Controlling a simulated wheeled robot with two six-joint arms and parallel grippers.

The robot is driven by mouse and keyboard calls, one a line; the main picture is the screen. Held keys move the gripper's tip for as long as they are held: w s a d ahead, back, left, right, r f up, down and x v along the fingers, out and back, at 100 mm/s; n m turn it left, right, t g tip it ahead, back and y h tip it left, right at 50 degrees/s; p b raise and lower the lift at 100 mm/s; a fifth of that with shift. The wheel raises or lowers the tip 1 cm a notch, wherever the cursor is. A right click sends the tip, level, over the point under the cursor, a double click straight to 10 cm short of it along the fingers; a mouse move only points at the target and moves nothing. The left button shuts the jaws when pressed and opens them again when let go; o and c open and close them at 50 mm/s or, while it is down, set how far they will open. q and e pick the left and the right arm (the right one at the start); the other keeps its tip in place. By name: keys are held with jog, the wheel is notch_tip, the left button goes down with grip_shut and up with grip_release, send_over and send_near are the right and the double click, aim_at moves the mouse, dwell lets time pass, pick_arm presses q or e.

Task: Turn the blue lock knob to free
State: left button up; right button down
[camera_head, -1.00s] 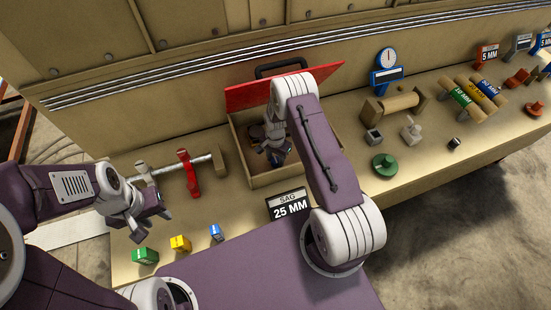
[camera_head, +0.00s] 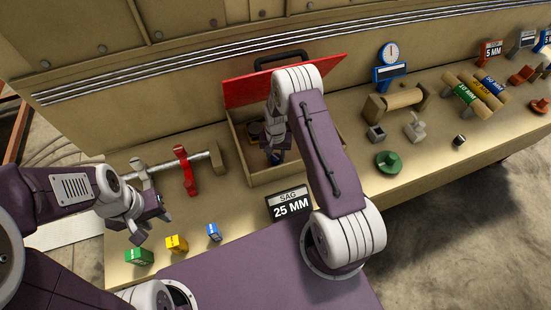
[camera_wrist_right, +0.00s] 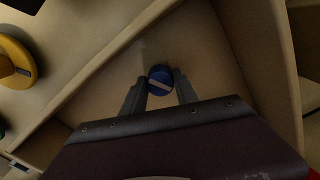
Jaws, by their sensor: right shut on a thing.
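The blue lock knob (camera_wrist_right: 160,80) is round with a pale stripe across its top, which runs slanted in the right wrist view. It stands inside an open wooden box (camera_head: 291,176). My right gripper (camera_wrist_right: 159,88) reaches down into the box and is shut on the knob, one finger on each side. In the head view the right gripper (camera_head: 275,155) hides most of the knob. My left gripper (camera_head: 150,226) is open and empty above the left part of the bench.
The box's red lid (camera_head: 240,92) stands open behind my right arm. A yellow round part (camera_wrist_right: 14,62) lies beyond a wooden wall. A "SAG 25 MM" sign (camera_head: 290,204) stands before the box. Green (camera_head: 139,257), yellow (camera_head: 176,243) and blue (camera_head: 213,232) blocks stand at the front left.

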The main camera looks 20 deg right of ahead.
aim_at(276, 157)
jog(key=n+b, duration=0.3)
jog(key=n, duration=0.3)
jog(key=shift+n, duration=0.3)
jog(key=n+b, duration=0.1)
jog(key=n, duration=0.4)
jog(key=shift+w+n+b, duration=0.1)
jog(key=shift+n+b, duration=0.2)
jog(key=shift+n, duration=0.1)
jog(key=shift+r, duration=0.1)
jog(key=c, duration=0.9)
grip_release()
jog(key=shift+c, duration=0.2)
notch_tip(276, 157, up, 8)
jog(key=shift+r+b, duration=0.1)
jog(key=shift+b, duration=0.95)
jog(key=shift+r, duration=0.4)
